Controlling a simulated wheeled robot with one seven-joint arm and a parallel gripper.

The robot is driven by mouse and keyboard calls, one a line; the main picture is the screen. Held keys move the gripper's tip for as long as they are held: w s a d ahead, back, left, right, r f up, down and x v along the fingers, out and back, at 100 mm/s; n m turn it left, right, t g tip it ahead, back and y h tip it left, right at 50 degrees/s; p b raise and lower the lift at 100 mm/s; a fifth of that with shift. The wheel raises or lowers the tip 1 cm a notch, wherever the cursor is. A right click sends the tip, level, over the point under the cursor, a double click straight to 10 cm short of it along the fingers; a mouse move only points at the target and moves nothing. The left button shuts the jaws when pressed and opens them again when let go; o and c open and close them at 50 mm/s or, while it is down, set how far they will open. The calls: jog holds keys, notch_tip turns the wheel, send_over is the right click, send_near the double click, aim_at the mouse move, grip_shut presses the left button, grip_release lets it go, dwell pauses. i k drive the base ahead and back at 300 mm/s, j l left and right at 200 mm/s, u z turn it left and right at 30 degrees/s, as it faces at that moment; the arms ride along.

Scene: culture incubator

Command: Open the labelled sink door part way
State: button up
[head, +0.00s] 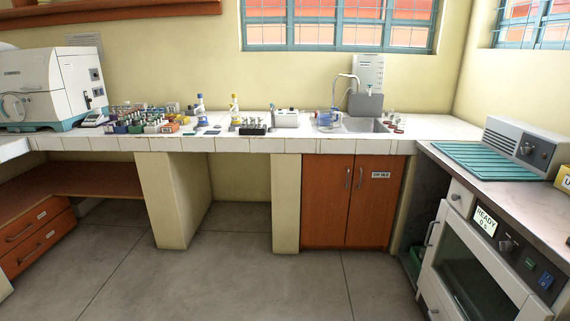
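Under the sink (366,125) is a wooden cabinet with two reddish-brown doors, both closed. The right sink door (370,214) carries a small white label (381,175) near its top; the print is too small to read surely. Its upright metal handle (360,178) is near its left edge. The left door (326,210) has no label, and its handle (347,178) is near its right edge. My gripper is not in view.
Open grey floor (240,275) lies before the cabinet. A cream pillar (286,205) stands at its left. At right is a counter with an incubator (480,255) showing READY and a grey box device (526,148). Bottles and racks crowd the white worktop (90,143).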

aim_at(376, 179)
jog(key=i, duration=1.95)
jog(key=i+z, duration=0.1)
jog(key=i, duration=0.45)
jog(key=i+j+z, duration=0.1)
jog(key=i, duration=0.45)
jog(key=i+j+z, duration=0.1)
jog(key=i, duration=0.4)
